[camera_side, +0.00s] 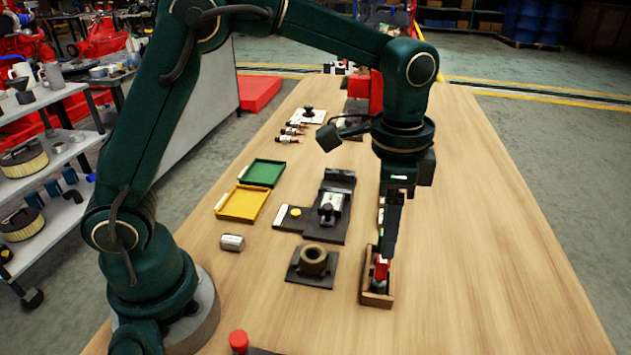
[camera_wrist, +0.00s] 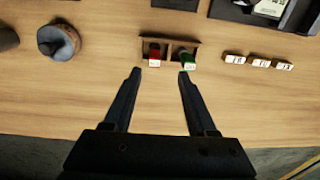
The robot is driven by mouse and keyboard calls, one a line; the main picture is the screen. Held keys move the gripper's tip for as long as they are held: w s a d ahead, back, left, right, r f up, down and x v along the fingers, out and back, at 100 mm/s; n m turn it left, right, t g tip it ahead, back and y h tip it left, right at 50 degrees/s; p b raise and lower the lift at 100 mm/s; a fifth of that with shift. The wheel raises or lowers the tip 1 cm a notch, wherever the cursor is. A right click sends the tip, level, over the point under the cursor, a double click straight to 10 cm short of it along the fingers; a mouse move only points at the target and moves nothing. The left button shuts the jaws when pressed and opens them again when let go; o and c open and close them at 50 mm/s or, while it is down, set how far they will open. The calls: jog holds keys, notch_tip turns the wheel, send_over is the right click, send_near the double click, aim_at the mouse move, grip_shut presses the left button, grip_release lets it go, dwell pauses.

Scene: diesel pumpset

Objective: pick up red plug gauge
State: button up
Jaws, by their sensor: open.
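The red plug gauge (camera_wrist: 153,53) stands in the left compartment of a small wooden holder (camera_wrist: 171,41). A green plug gauge (camera_wrist: 187,58) is in the right compartment. In the wrist view my gripper (camera_wrist: 160,74) is open and empty, and the red gauge appears just past the fingertips, between their lines. The green gauge appears near the right fingertip. In the side view my gripper (camera_side: 386,256) points down above the holder (camera_side: 377,299), close to the red gauge (camera_side: 381,268). I cannot tell whether a finger touches it. The green gauge is hidden there.
A ring part on a dark plate (camera_side: 313,261) stands left of the holder. A dark fixture (camera_side: 329,212), a yellow tray (camera_side: 242,204) and a green tray (camera_side: 263,173) lie farther back. Several small labelled blocks (camera_wrist: 259,62) sit beside the holder. The table's right side is clear.

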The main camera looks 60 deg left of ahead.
aim_at(382, 262)
jog(key=shift+s+d+f+g, duration=0.15)
jog(key=shift+f, duration=0.4)
jog(key=shift+s+d+f+g, duration=0.1)
jog(key=shift+f+g, duration=0.05)
jog(key=shift+f, duration=2.65)
grip_shut()
